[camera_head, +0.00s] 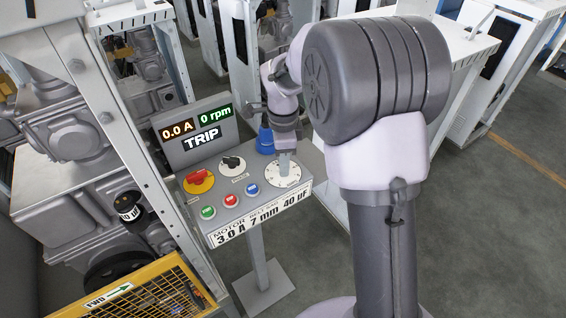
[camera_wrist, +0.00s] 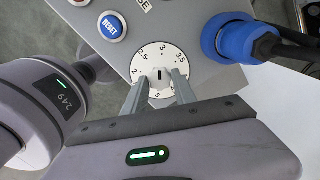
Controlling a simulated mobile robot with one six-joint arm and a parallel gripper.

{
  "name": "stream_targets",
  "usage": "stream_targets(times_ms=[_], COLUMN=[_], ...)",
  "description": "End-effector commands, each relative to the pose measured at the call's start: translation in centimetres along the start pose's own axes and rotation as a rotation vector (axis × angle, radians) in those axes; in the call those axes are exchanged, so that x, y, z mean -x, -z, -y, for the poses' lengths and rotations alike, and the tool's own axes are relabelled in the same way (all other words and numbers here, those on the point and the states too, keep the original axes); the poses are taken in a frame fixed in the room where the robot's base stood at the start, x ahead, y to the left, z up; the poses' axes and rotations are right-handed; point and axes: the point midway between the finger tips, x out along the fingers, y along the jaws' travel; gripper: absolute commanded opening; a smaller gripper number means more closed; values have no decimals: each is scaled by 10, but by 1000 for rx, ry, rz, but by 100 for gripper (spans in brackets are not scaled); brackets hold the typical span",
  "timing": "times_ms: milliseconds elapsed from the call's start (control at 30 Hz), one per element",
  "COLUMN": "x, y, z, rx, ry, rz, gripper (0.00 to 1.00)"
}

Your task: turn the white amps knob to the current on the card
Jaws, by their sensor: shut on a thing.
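The white amps knob sits on a round white dial (camera_head: 291,180) at the right of the sloping grey panel. In the wrist view the dial (camera_wrist: 149,55) has black numbers around its rim, with 3 near the top. The knob (camera_wrist: 160,83) is between the fingers of my gripper (camera_wrist: 160,78), which is shut on it. A short dark mark on the knob points roughly up the picture, near the 3; its exact setting is hard to tell. In the head view my gripper (camera_head: 284,160) comes down over the dial and hides the knob. The card (camera_head: 260,219) reads MOTOR 3.0 A, 7 mm, 40 µF.
The display (camera_head: 196,128) reads 0.0 A, 0 rpm and TRIP. A red-on-yellow switch (camera_head: 199,181), a black knob (camera_head: 232,164) and green, red and blue buttons share the panel. A blue plug (camera_wrist: 228,38) stands close beside the dial. A yellow guard (camera_head: 155,292) is lower left.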

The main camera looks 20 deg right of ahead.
Motion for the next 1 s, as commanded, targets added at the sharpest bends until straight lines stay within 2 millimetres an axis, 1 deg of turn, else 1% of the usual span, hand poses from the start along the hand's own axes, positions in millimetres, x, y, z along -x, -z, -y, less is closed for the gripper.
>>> stream_targets(times_ms=[300,867,900,967,1000], x=[0,1,1,1,1], y=[0,0,0,0,0], z=[0,1,1,0,0], rx=[-112,-134,-134,-134,-134], ry=[2,2,2,2,2], rz=[0,0,0,0,0], gripper=[0,0,40,52,54])
